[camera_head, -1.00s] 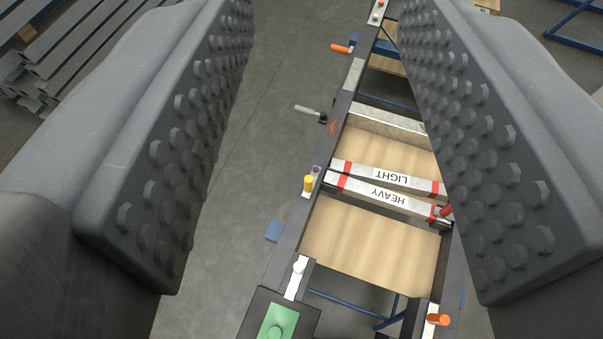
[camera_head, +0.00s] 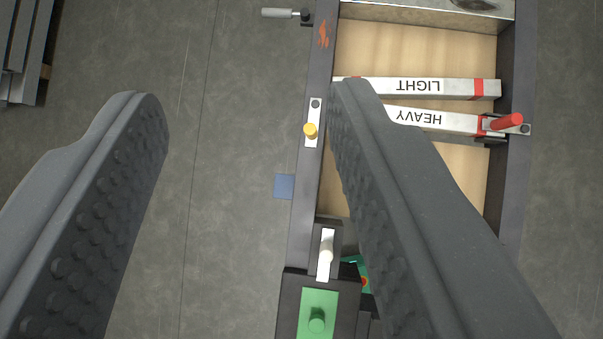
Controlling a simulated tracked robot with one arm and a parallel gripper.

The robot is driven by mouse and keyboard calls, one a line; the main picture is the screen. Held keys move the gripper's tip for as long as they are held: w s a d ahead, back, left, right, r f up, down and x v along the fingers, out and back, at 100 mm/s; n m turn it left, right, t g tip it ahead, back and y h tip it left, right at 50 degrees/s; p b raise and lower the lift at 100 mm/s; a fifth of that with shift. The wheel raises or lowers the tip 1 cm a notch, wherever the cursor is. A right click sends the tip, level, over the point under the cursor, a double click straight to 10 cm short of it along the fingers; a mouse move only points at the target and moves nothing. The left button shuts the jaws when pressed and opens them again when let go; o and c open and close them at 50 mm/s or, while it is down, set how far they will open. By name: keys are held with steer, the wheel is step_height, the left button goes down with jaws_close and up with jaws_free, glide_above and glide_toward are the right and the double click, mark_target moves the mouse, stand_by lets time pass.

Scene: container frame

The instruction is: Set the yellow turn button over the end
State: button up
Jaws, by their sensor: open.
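The yellow turn button (camera_head: 311,130) is a small yellow knob on a pale plate, on the left rail of the dark frame. Its plate lies along the rail, with a dark pivot at the far end. The HEAVY bar (camera_head: 436,121) and the LIGHT bar (camera_head: 425,87) lie across the frame; their left ends are close to the button, partly hidden behind my right finger. My gripper (camera_head: 245,100) is open and empty above the frame. The button shows between the fingers, close beside the right one.
A red-handled latch (camera_head: 507,122) sits on the right rail by the HEAVY bar. A white knob (camera_head: 326,250) and a green block (camera_head: 318,315) are at the near end. A grey-handled lever (camera_head: 281,13) sticks out at the far left. Open floor (camera_head: 235,210) lies left of the frame.

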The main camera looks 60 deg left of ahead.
steer(key=w+f+m+g+b, duration=0.1)
steer(key=w+f+g, duration=0.15)
steer(key=f, duration=0.55)
steer(key=w+f+m+g+b, duration=0.1)
steer(key=w+f+g, duration=0.1)
steer(key=w+f, duration=0.35)
steer(key=m+g+b, duration=0.2)
steer(key=g+b, duration=0.1)
steer(key=g, duration=0.2)
glide_toward(310, 129)
steer(key=shift+t, duration=0.25)
steer(key=f, duration=0.4)
steer(key=f+b, duration=0.1)
steer(key=f, duration=0.3)
steer(key=f+b, duration=0.1)
steer(key=f, duration=0.3)
steer(key=shift+s+a+f, duration=0.15)
steer(key=shift+s+f, duration=0.1)
steer(key=shift+f, duration=0.05)
